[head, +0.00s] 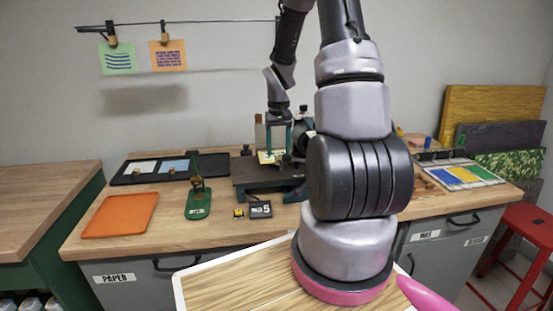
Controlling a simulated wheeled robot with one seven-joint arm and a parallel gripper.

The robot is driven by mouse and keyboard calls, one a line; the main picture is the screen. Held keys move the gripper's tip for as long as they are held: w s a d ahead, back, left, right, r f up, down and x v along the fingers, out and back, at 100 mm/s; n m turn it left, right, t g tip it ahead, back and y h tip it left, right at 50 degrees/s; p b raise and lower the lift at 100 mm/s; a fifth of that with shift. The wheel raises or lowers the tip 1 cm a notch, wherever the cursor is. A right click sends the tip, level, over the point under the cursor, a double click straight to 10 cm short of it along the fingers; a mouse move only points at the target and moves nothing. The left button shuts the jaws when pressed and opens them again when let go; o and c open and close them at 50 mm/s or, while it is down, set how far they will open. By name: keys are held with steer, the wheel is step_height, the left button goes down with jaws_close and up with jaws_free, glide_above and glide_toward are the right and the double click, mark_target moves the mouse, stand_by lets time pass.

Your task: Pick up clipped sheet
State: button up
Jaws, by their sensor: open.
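Two clipped sheets hang from a thin rail on the back wall, at the upper left of the head view. One is a green sheet (117,61) with blue lines, under a dark clip with a wooden-looking part. The other is an orange sheet (168,60) with purple lines, under a similar clip. My gripper (278,142) points down, well to the right of and below both sheets, in front of a dark press.
The dark press (262,172) stands mid-bench. An orange tray (120,214), a green clip stand (198,202), a black tray with sheets (210,160) and a small number block (260,209) are left of my arm. An ink palette (463,175) is right.

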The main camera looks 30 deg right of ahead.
steer(key=shift+f, duration=1.4)
jaws_close()
